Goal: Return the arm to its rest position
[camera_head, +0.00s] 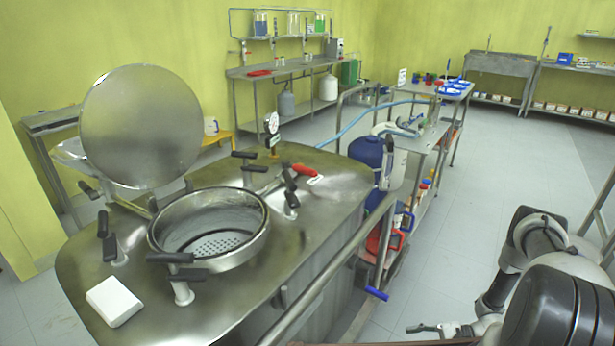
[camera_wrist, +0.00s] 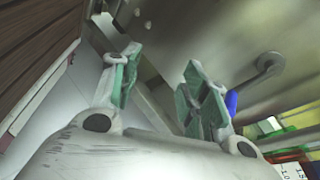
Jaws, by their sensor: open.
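My arm (camera_head: 555,265) is folded at the lower right of the head view, beside the steel reactor (camera_head: 250,310) and apart from it. My gripper (camera_head: 428,328) shows small and partly hidden at the bottom edge there, low over the floor side. In the wrist view my gripper (camera_wrist: 162,62) has its two green-padded fingers spread with nothing between them. The reactor's round lid (camera_head: 142,127) stands raised, and its open port (camera_head: 208,228) shows a perforated plate inside.
A metal rail (camera_head: 330,268) with a blue-tipped handle (camera_head: 376,293) runs along the reactor's near side. A white block (camera_head: 114,301) lies on the reactor top. A cart (camera_head: 425,142) with hoses and trays stands behind. Free floor (camera_head: 480,200) lies between cart and arm.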

